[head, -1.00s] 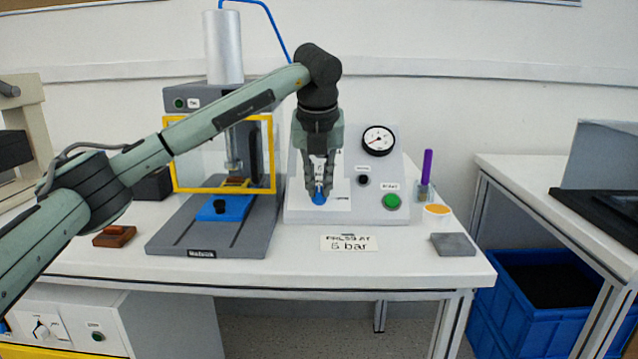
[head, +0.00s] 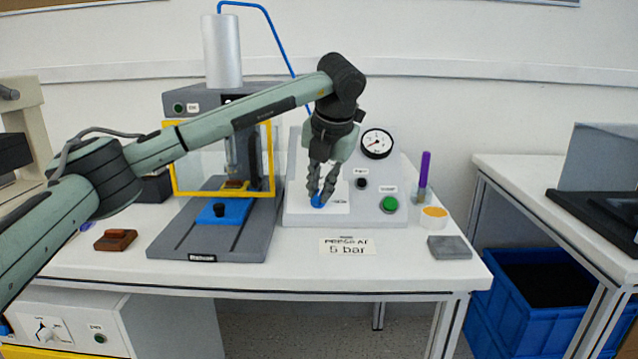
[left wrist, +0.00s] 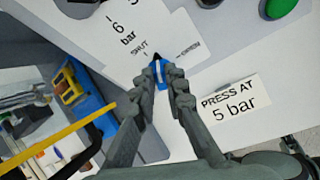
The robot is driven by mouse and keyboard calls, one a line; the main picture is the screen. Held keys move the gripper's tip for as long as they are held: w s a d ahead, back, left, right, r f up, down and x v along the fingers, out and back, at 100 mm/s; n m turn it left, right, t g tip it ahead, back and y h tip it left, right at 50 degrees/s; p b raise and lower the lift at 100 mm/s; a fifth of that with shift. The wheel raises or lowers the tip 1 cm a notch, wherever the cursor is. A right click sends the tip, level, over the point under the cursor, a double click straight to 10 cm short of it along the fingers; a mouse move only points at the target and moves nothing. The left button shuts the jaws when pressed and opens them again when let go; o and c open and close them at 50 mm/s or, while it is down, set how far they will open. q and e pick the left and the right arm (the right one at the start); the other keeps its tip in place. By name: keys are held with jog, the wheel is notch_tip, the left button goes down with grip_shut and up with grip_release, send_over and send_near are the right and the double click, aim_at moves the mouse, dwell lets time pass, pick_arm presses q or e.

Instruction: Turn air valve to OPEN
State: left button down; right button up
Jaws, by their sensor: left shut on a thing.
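The air valve is a small blue knob (head: 318,201) low on the sloped grey control panel (head: 300,215). In the left wrist view the blue knob (left wrist: 159,70) sits between my fingertips, with a dark pointer tip. The word SHUT is printed to its upper left and another word, hard to read, to its right. My left gripper (head: 321,192) is shut on the knob, and its fingers also show in the left wrist view (left wrist: 163,85). The gripper leans in the head view. A round pressure gauge (head: 377,143) is at the panel's upper right. My right gripper is not in view.
A press with a yellow frame (head: 273,160) stands left of the panel. A green button (head: 390,204) and a small black knob (head: 361,183) are on the panel. A "PRESS AT 5 bar" card (head: 346,246) lies in front. A grey block (head: 449,247) and an orange-topped cup (head: 434,216) are at right.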

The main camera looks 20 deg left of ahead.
pick_arm(q)
jog(key=m+y, duration=0.1)
jog(key=m, duration=0.1)
jog(key=shift+d+m, duration=0.15)
jog(key=shift+m, duration=0.15)
jog(key=m, duration=0.3)
jog(key=shift+d+f+t+y, duration=0.1)
jog(key=shift+d+t+y, duration=0.05)
jog(key=shift+t+y, duration=0.25)
jog(key=m, duration=0.1)
jog(key=m+b, duration=0.1)
jog(key=m, duration=0.1)
jog(key=shift+s+d+f+m+t+y, duration=0.2)
jog(key=shift+m+t+y, duration=0.1)
jog(key=shift+t+y, duration=0.1)
jog(key=shift+m+b, duration=0.4)
jog(key=shift+m, duration=0.7)
jog(key=shift+s+m+t, duration=0.1)
jog(key=shift+m+t, duration=0.2)
jog(key=shift+m, duration=0.2)
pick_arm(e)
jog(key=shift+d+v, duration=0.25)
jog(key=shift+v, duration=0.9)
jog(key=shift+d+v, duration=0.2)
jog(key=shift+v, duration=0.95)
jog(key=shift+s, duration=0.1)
pick_arm(q)
jog(key=c, duration=1.6)
grip_release()
jog(key=shift+o, duration=0.2)
